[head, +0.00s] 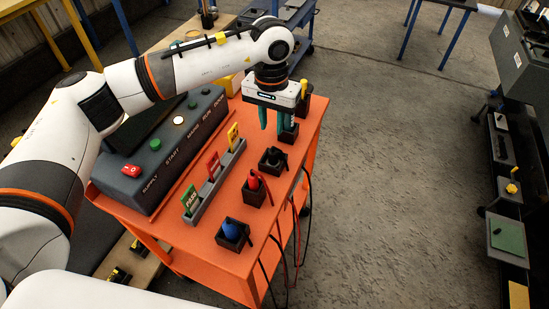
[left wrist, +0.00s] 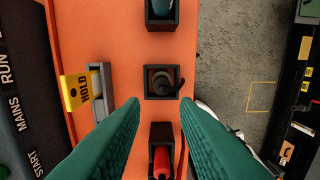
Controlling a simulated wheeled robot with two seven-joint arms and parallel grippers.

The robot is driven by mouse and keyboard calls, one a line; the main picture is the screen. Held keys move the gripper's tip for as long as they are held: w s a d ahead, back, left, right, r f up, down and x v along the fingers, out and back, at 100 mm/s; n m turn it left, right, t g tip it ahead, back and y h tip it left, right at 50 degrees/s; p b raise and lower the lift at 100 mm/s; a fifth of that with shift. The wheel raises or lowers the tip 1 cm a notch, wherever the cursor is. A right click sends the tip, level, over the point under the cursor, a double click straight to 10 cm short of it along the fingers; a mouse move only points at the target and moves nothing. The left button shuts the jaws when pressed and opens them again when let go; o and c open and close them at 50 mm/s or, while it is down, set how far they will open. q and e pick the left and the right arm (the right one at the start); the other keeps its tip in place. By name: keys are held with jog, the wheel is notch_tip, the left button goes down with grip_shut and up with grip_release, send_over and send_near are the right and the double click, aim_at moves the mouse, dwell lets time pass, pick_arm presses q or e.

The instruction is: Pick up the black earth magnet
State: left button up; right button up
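The black earth magnet (head: 272,157) sits in a small dark square holder on the orange cart (head: 205,240). In the left wrist view the black magnet (left wrist: 162,80) stands in its holder, just beyond the fingertips and centred between them. My left gripper (head: 274,126) points down over the cart's far part, beyond the black magnet in the head view. Its green fingers are apart, with nothing between them; they also show in the left wrist view (left wrist: 162,104). My right gripper is out of view.
Similar holders carry a blue piece (head: 232,229), a red piece (head: 254,183) and a green piece (left wrist: 160,9). A grey rack (head: 214,186) holds green, red and yellow tags. A control box (head: 165,160) stands at left. Cables hang off the cart's right edge; open floor lies beyond.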

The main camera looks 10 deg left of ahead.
aim_at(273, 150)
pick_arm(q)
jog(key=f, duration=0.2)
jog(key=f+p, duration=0.1)
jog(key=f, duration=0.1)
jog(key=shift+s, duration=0.3)
jog(key=shift+w+f, duration=0.1)
jog(key=shift+f, duration=0.55)
notch_tip(273, 150, down, 4)
jog(key=shift+w+d+f+p, duration=0.1)
jog(key=shift+w+f+p, duration=0.1)
jog(key=shift+p, duration=0.9)
jog(key=shift+f, duration=0.35)
jog(key=shift+c, duration=0.2)
grip_shut()
